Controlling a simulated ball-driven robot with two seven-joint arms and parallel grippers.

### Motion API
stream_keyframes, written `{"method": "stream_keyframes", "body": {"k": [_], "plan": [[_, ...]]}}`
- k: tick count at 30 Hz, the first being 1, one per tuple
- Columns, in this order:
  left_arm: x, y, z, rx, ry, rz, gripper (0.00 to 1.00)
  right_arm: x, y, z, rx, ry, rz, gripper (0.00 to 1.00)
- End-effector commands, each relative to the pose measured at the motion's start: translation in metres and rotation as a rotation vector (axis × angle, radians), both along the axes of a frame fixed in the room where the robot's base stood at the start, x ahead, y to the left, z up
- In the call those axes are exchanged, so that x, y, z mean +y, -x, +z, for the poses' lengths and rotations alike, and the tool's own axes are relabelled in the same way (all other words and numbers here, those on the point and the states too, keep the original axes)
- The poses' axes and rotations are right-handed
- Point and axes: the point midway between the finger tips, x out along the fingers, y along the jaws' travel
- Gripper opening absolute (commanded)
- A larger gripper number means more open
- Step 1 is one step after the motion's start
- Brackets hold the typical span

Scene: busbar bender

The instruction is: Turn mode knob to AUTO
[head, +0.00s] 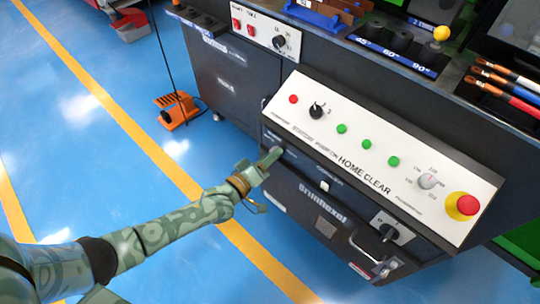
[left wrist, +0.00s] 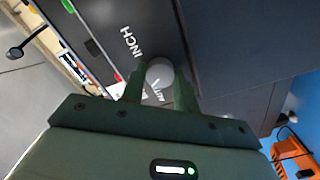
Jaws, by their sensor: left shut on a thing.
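The mode knob (left wrist: 159,71) is a small round grey knob on the dark front face of the machine. In the left wrist view the word INCH stands above and left of it, and part of the word AUTO shows just below it. My left gripper (left wrist: 158,88) is shut on the knob, one finger on each side. In the head view my left gripper (head: 271,158) reaches the front face below the sloped white panel and covers most of the knob. I cannot tell which way the knob points. My right gripper is not in view.
Above is the sloped panel (head: 325,150) with buttons, a black selector (head: 317,111), a grey knob (head: 428,181) and a red emergency stop (head: 464,206). A key switch (head: 389,232) and handle sit lower right. An orange foot pedal (head: 177,108) stands on the open blue floor.

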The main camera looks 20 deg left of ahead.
Motion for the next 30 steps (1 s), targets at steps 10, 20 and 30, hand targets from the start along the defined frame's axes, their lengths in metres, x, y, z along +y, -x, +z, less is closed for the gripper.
{"method": "stream_keyframes", "body": {"k": [10,20,30], "plan": [[0.0008,0.0007,-0.002,0.074,0.195,0.001,0.07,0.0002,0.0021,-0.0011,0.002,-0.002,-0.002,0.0],[0.0007,0.0007,-0.0023,0.1,0.263,0.001,0.07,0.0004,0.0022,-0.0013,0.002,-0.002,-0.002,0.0],[0.0008,0.0008,-0.0023,0.102,0.267,0.001,0.07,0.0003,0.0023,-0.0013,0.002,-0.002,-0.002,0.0]]}}
